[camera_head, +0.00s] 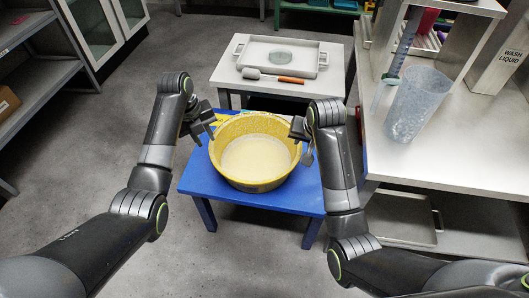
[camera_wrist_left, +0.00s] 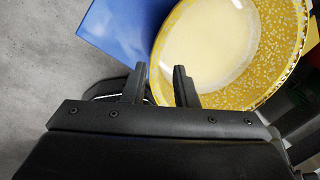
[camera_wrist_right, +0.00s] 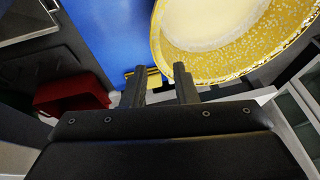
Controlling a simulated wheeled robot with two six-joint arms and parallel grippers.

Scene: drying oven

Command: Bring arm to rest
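My left gripper (camera_head: 203,126) hangs at the left rim of a yellow speckled basin (camera_head: 228,131). Its fingers are apart with nothing between them, as the left wrist view shows (camera_wrist_left: 160,88). My right gripper (camera_head: 304,142) is at the basin's right rim. Its fingers are also apart and empty in the right wrist view (camera_wrist_right: 162,88). I cannot tell whether either gripper touches the rim. The basin holds a pale cream-coloured content (camera_head: 255,158) and stands on a small blue table (camera_head: 205,178). Both arms reach forward, bent at the elbows.
At right, a counter (camera_head: 455,145) bears a translucent container (camera_head: 412,105) and a wash liquid box (camera_head: 505,60). Shelving (camera_head: 45,70) stands at left. Grey floor (camera_head: 120,125) is clear between.

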